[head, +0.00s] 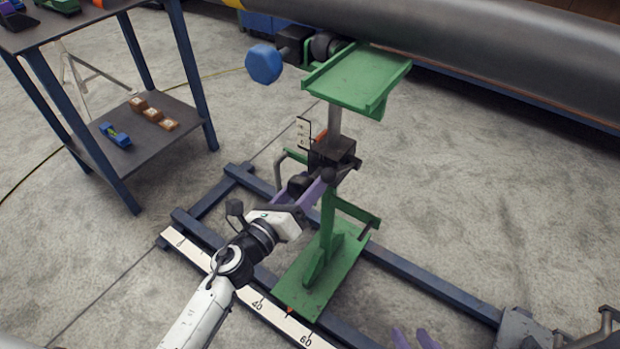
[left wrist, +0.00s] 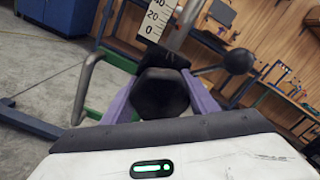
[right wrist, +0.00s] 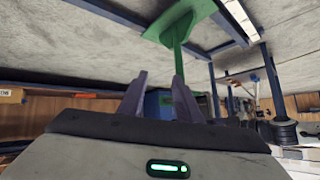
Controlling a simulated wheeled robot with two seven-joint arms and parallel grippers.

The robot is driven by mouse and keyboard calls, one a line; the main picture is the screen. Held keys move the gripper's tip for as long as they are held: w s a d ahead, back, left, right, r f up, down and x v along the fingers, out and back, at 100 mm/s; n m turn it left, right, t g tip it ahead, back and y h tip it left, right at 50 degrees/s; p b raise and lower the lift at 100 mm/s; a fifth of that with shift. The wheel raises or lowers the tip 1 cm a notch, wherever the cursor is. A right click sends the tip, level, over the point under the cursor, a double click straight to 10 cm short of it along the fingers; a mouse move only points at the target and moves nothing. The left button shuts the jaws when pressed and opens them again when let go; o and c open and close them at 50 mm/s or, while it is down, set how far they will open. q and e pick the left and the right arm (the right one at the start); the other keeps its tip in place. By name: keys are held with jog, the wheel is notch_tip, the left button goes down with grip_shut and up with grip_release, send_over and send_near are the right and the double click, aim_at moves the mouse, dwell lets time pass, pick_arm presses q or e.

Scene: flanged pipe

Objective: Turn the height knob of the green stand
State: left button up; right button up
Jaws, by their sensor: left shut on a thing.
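The green stand (head: 318,275) stands upright on a blue floor frame, with a green tray-like top (head: 358,78) on a grey post. A black clamp block (head: 333,151) sits at mid-height. The black height knob (left wrist: 160,93) lies between the purple fingers of my left gripper in the left wrist view. My left gripper (head: 316,186) is shut on it at the stand's left side; the far finger is mostly hidden in the head view. My right gripper (head: 416,340) is low at the bottom edge, apart from the stand; its fingers stand apart and empty in the right wrist view (right wrist: 158,95).
A black ball on a rod (left wrist: 239,61) sits right of the knob, and a bent tube handle (left wrist: 88,85) left of it. A white height scale (left wrist: 158,18) is behind. A large grey pipe (head: 480,45) runs above. A shelf table (head: 140,130) stands left.

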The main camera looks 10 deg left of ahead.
pick_arm(q)
jog(key=shift+n, duration=0.5)
jog(key=n+p, duration=0.1)
jog(key=n, duration=0.1)
jog(key=shift+r+n, duration=0.1)
jog(key=shift+n, duration=0.3)
jog(key=n+p, duration=0.1)
jog(key=n, duration=0.2)
jog(key=shift+n, duration=0.3)
jog(key=n+p, duration=0.1)
jog(key=n, duration=0.1)
jog(key=shift+n, duration=0.3)
jog(key=n+p, duration=0.1)
jog(key=n, duration=0.2)
jog(key=shift+n+p, duration=0.4)
jog(key=n+p, duration=0.1)
jog(key=n, duration=0.1)
jog(key=shift+n, duration=0.3)
jog(key=shift+n+p, duration=0.55)
jog(key=shift+n, duration=0.95)
pick_arm(e)
jog(key=shift+s+d+r+n+g, duration=0.15)
jog(key=shift+d+r+n+g, duration=0.15)
jog(key=shift+r, duration=0.35)
jog(key=shift+s+d+r+n+g, duration=0.1)
jog(key=shift+d+r+g, duration=0.1)
jog(key=shift+d+r, duration=0.3)
jog(key=shift+a, duration=0.15)
